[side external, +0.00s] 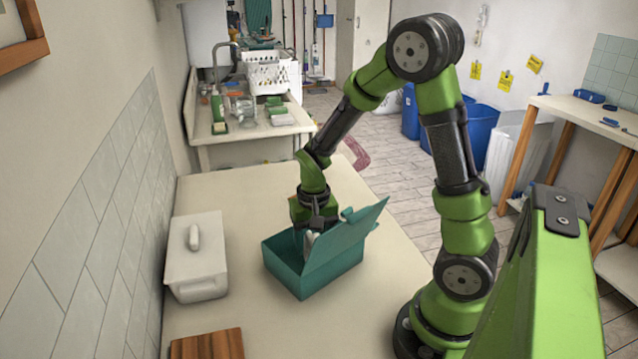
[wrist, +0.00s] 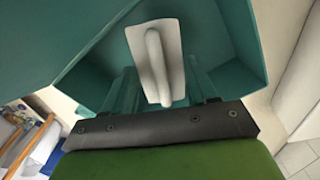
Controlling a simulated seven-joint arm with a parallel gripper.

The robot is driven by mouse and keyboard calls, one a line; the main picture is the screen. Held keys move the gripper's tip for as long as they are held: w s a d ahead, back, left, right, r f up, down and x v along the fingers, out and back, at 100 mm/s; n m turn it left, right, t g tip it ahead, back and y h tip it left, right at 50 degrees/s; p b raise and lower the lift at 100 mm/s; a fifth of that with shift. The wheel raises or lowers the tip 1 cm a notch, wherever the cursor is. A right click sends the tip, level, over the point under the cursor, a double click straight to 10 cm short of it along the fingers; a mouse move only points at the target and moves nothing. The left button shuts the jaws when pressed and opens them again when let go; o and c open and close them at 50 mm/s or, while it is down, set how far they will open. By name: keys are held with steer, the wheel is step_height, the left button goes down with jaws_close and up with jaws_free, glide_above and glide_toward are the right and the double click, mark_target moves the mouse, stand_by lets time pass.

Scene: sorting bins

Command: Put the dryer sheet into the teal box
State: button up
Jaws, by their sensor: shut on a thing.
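The teal box (side external: 315,270) stands on the pale table with its lid raised on the right side. My gripper (side external: 309,236) points down into the box opening, and its fingertips are partly hidden by the box and lid. In the wrist view, the teal walls (wrist: 235,85) surround the dryer sheet (wrist: 174,43), a white flat piece with a raised, rounded ridge along it. My gripper is shut on the dryer sheet and holds it inside the box opening. I cannot tell whether the sheet touches the box floor.
A white lidded container (side external: 196,264) stands left of the box near the tiled wall. A wooden board (side external: 208,345) lies at the front left. A counter with a white basket (side external: 270,72) is behind. The table behind the box is clear.

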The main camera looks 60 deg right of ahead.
steer(key=o, duration=1.1)
steer(key=shift+o, duration=0.2)
step_height(320, 180, up, 17)
